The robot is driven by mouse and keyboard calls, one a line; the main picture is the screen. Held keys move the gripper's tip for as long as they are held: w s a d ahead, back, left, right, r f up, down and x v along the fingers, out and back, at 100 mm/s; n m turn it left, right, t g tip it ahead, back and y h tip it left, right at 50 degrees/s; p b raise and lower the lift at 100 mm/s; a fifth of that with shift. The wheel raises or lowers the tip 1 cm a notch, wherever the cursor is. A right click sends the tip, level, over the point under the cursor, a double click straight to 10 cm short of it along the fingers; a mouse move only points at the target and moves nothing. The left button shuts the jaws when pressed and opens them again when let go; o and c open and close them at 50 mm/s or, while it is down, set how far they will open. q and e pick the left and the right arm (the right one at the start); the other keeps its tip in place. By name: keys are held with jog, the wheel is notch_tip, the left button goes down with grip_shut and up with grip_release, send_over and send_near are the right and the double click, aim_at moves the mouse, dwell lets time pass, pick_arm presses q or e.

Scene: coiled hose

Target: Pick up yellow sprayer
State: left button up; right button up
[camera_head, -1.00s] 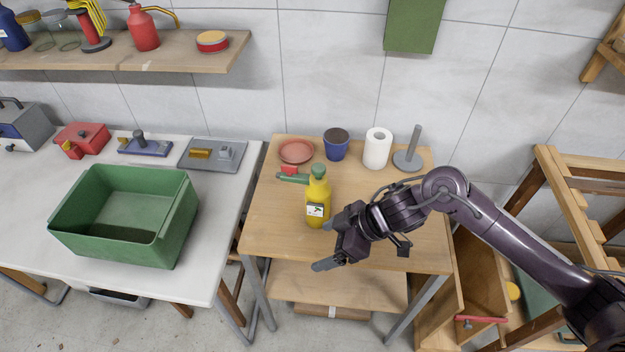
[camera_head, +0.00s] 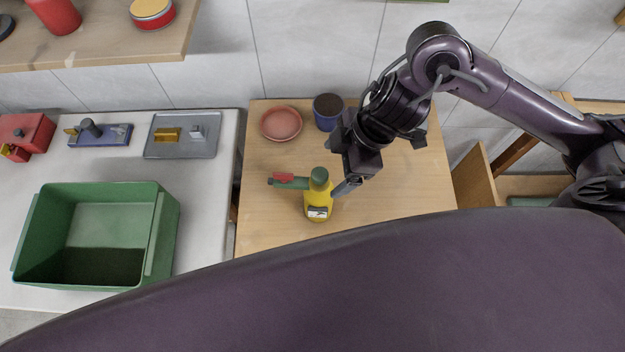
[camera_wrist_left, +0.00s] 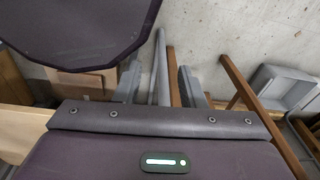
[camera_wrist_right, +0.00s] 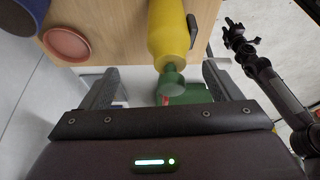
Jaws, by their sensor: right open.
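The yellow sprayer (camera_head: 318,202) stands upright on the wooden table (camera_head: 270,225), with a green head and a red-tipped green nozzle pointing left. My right gripper (camera_head: 337,165) is open and empty, just right of and behind the sprayer's head. In the right wrist view the sprayer's yellow body (camera_wrist_right: 171,35) and green head lie between the lines of the spread fingers (camera_wrist_right: 160,88); contact cannot be told. My left gripper is out of the head view; in the left wrist view its fingers (camera_wrist_left: 160,85) are apart, with nothing held between them.
A red plate (camera_head: 281,123) and a blue cup (camera_head: 327,112) stand behind the sprayer. A green bin (camera_head: 165,235) and a grey tray (camera_head: 182,148) are on the white table at left. My own purple body part covers the lower head view.

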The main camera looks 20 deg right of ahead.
aim_at(321, 185)
jog(key=shift+s+a+f, duration=0.15)
jog(key=shift+a+f, duration=0.1)
jog(key=shift+f, duration=0.2)
jog(key=shift+s+a+f, duration=0.15)
jog(key=shift+a+f, duration=0.1)
jog(key=shift+f, duration=0.2)
jog(key=x, duration=0.4)
jog(key=shift+s+a+f+p, duration=0.15)
jog(key=shift+s+a+p, duration=0.05)
jog(key=shift+a+p, duration=0.15)
jog(key=shift+a+f, duration=0.1)
jog(key=shift+f, duration=0.1)
jog(key=shift+c, duration=0.5)
jog(key=c, duration=1.4)
pick_arm(q)
jog(key=shift+s+a+r, duration=0.1)
jog(key=shift+s+r, duration=0.1)
jog(key=shift+s, duration=0.4)
pick_arm(e)
jog(key=shift+c, duration=0.8)
jog(key=shift+r, duration=0.15)
